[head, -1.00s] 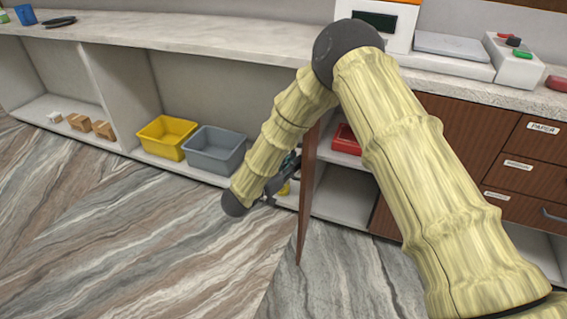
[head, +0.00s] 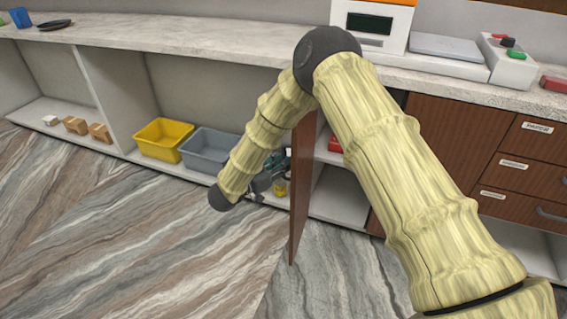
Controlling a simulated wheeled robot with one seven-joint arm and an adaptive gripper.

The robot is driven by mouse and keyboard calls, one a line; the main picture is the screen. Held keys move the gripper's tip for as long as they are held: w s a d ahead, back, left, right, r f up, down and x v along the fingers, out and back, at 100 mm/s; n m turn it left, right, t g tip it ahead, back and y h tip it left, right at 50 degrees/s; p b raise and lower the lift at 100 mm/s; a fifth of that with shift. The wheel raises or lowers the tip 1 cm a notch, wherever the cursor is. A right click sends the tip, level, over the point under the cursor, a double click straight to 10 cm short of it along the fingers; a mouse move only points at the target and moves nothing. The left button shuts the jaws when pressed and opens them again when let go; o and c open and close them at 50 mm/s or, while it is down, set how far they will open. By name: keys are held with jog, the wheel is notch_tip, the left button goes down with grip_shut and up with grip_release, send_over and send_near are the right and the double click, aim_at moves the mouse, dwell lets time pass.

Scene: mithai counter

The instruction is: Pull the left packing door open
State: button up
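The left packing door (head: 302,190) is a brown wooden panel that stands swung out from the counter, seen nearly edge-on. Behind it the cabinet opening shows a pale shelf (head: 338,192). My gripper (head: 277,180) is at the left side of the door, low down, partly hidden by my own arm. Its dark fingers are small in view. I cannot tell whether they touch the door or whether they are open or shut. The door's handle is not visible.
A red container (head: 335,145) is inside the cabinet. Drawers (head: 520,165) are at right. The marbled floor (head: 130,240) in front is clear.

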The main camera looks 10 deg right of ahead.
jog(key=shift+a, duration=0.1)
jog(key=v, duration=1.2)
dwell(0.4)
jog(key=s+d+f+n+t+y+p, duration=0.1)
jog(key=d+f+n+t+y+p, duration=0.1)
jog(key=d+f+n+y+p, duration=0.45)
jog(key=s+d+f+n+g+y+p, duration=0.2)
jog(key=s+d+f+y+p, duration=0.4)
jog(key=s, duration=0.3)
jog(key=s+d+r+n+g+y+p, duration=0.1)
jog(key=s+d+g, duration=0.3)
jog(key=s, duration=1.2)
jog(key=s+d+r+n+g+y+p, duration=0.1)
jog(key=s+d+g+p, duration=0.3)
jog(key=s, duration=1.2)
jog(key=shift+s+d+r+g+p, duration=0.15)
jog(key=shift+d+g+p, duration=0.15)
jog(key=shift+d+g, duration=0.55)
